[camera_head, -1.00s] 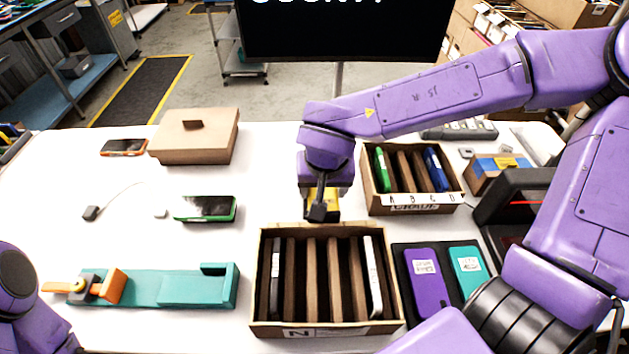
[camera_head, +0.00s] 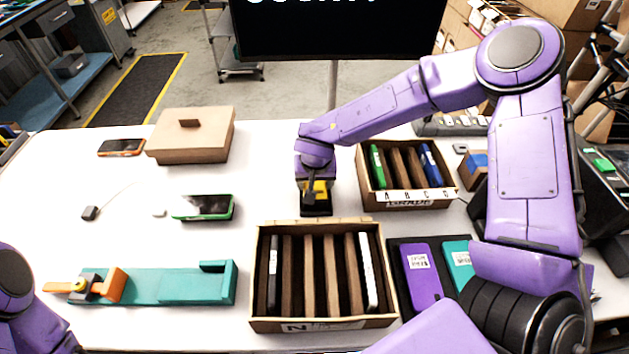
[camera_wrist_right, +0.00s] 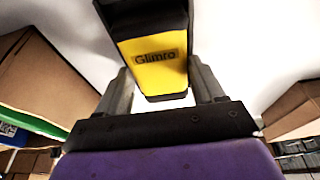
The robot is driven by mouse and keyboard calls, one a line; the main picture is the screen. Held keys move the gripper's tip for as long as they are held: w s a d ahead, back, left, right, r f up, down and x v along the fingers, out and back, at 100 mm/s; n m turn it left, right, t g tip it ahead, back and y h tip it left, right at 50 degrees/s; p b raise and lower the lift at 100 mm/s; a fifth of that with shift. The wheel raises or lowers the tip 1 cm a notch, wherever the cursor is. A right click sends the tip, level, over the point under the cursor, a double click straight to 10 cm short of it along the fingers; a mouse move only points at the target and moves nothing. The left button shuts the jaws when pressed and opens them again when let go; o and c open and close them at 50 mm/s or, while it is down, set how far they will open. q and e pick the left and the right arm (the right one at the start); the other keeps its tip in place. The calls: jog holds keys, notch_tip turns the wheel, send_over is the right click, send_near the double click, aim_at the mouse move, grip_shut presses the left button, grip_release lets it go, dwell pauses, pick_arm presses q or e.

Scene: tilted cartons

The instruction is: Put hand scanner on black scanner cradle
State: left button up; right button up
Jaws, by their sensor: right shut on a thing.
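My right gripper (camera_head: 316,196) is over the middle of the white table, just behind the slotted front carton. It is shut on the yellow and black hand scanner (camera_head: 320,187). In the right wrist view the scanner (camera_wrist_right: 158,62), with a dark "Glimro" label on its yellow face, sits between the two fingers of the gripper (camera_wrist_right: 163,88). In the head view dark parts show right below the yellow; I cannot tell whether they are scanner, fingers or the black cradle. I cannot make out the cradle separately. Of my left arm only purple links show at lower left; its gripper is out of view.
The slotted front carton (camera_head: 318,324) and a lettered carton (camera_head: 411,199) flank the gripper. A closed cardboard box (camera_head: 191,143), a green-cased phone (camera_head: 204,207) and a teal fixture (camera_head: 195,287) stand at left. A purple phone (camera_head: 422,278) lies at right. The table left of the gripper is mostly clear.

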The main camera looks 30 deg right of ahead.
jog(key=shift+s, duration=0.2)
jog(key=o, duration=0.9)
jog(key=shift+o, duration=0.2)
jog(key=shift+w, duration=0.1)
jog(key=v, duration=1.2)
jog(key=shift+r, duration=0.1)
